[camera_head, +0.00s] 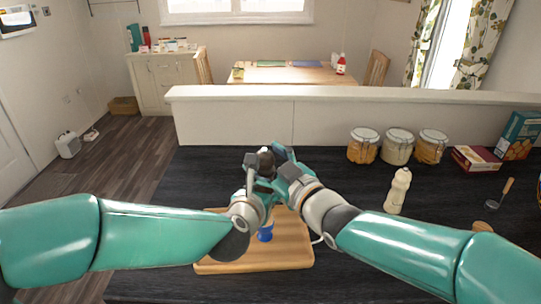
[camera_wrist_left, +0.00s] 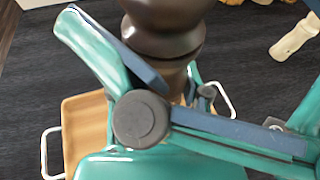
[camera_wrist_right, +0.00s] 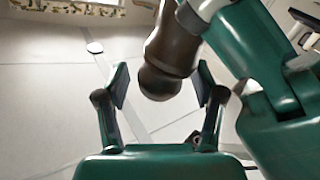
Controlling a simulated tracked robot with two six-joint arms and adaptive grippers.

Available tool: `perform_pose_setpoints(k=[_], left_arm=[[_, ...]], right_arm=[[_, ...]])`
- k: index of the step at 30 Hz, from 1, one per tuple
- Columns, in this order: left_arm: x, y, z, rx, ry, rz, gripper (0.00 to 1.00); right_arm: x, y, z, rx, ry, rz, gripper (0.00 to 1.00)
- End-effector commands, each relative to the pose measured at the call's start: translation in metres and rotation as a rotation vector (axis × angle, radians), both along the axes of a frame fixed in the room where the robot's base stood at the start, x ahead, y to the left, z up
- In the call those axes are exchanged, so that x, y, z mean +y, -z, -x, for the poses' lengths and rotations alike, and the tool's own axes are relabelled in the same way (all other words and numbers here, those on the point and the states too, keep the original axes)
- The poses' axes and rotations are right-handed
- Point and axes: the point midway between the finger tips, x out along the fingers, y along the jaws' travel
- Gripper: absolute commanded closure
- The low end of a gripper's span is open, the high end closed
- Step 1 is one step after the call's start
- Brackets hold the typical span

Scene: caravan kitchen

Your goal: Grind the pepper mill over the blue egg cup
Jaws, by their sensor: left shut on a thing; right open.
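The dark brown pepper mill (camera_wrist_left: 165,35) is held by my left gripper (camera_wrist_left: 178,88), whose fingers are shut on it. In the head view, the mill's dark top (camera_head: 265,157) shows between my grippers above the wooden board. My right gripper (camera_wrist_right: 162,85) is open, with its fingers on either side of the mill's rounded end (camera_wrist_right: 158,82) and gaps visible beside it. The blue egg cup (camera_head: 265,234) stands on the board (camera_head: 215,267), below my grippers and partly hidden by my left wrist. The lower part of the mill is hidden in the head view.
Several jars, including a cream-filled one (camera_head: 397,147), line the low wall (camera_head: 340,110). The dark counter (camera_head: 190,175) is clear left of the board.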

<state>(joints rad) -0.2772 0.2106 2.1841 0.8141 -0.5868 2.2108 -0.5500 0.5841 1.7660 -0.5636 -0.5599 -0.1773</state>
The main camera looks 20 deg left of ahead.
Motion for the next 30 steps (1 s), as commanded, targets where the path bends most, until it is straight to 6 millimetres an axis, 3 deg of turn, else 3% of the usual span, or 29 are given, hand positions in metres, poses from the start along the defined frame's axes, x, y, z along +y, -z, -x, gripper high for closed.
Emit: perform_pose_setpoints(k=[14,30], left_arm=[[0.0001,-0.0015,-0.0004,-0.003,0.0,0.001,0.87],[0.0001,-0.0014,-0.0004,-0.003,0.0,0.001,0.87]], right_arm=[[-0.0007,-0.0013,-0.0026,-0.006,-0.125,-0.01,0.32],[-0.0001,-0.0002,-0.0042,-0.005,-0.452,-0.018,0.32]])
